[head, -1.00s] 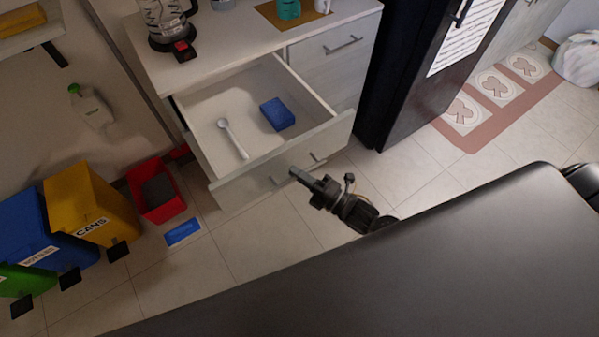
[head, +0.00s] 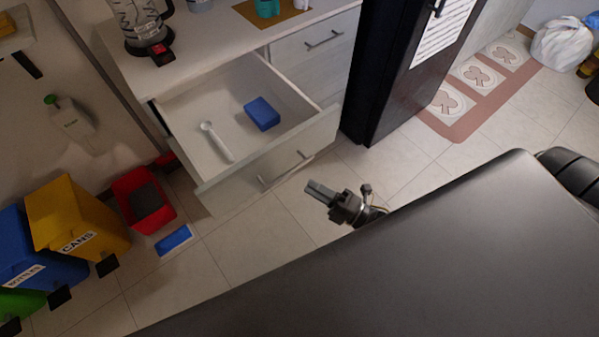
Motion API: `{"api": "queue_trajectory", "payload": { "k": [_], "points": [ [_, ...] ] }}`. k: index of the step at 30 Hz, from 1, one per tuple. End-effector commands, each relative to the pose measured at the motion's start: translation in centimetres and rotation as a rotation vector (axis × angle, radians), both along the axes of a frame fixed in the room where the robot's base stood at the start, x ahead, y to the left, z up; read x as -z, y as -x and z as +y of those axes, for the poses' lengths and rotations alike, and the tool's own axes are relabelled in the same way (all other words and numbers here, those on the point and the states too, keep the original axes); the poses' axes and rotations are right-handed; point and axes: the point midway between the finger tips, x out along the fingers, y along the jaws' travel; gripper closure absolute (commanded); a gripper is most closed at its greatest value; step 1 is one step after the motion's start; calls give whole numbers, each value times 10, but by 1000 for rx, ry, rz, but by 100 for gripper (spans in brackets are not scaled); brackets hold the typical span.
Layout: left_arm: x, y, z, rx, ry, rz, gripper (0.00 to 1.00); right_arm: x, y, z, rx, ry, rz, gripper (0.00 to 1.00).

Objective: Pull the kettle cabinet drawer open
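The kettle cabinet drawer (head: 222,181) stands pulled out from the white cabinet. Its inside shows a white spoon-like scoop (head: 217,142) and a blue block (head: 262,113). The drawer's bar handle (head: 286,169) is on the front panel and nothing holds it. The kettle (head: 141,25) stands on the counter above. My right gripper (head: 312,190) is just in front of the drawer, apart from the handle. Its fingers look close together, but I cannot tell whether they are shut. My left gripper is not in view.
A second, closed drawer (head: 314,47) is to the right, beside a black fridge (head: 392,80). A red bin (head: 143,200), a yellow cans bin (head: 80,222) and a blue tray (head: 174,240) are on the left. Tiled floor is clear ahead of the drawer.

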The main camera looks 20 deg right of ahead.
Motion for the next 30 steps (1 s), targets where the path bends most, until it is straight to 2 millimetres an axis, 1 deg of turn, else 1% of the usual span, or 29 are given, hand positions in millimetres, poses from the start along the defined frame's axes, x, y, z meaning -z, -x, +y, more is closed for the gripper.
{"api": "queue_trajectory", "payload": {
  "k": [1, 3, 7, 23, 26, 30],
  "points": [
    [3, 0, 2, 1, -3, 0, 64, 3, 6, -4, -1, 1, 2, 68],
    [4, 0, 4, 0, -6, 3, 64, 4, 13, -9, -1, 1, 2, 68],
    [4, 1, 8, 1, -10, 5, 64, 4, 19, -13, -1, -1, 1, 68],
    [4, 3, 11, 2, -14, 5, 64, 4, 20, -14, 0, -1, -1, 68],
    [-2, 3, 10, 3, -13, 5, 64, -2, 20, -14, 0, -1, -1, 68],
    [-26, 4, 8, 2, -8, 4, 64, -26, 20, -14, 0, -1, -1, 68]
  ]
}}
